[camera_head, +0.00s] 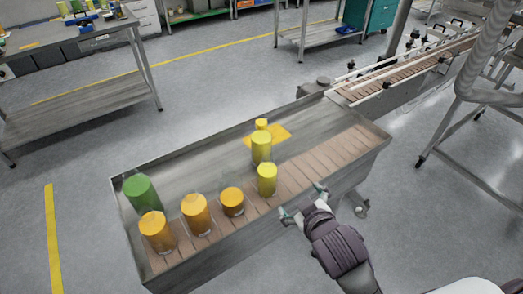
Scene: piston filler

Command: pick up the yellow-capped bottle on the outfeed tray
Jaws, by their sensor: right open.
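The outfeed tray (190,165) is a long grey metal trough with a brown slatted belt (330,155) along its near side. A yellow bottle (267,180) stands upright on the belt, close to the near edge. A second yellow bottle (261,147) stands behind it, with a smaller yellow one (262,124) farther back. Caps are hard to tell from bodies at this size. My right gripper (304,201) is open and empty at the tray's near edge, to the right of and nearer than the front yellow bottle, apart from it. My left gripper is not in view.
Orange containers (195,213) and a green one (140,194) stand at the tray's left end. A yellow patch (284,133) lies by the rear bottles. A conveyor (400,70) leads off at upper right. A workbench (80,100) stands at left.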

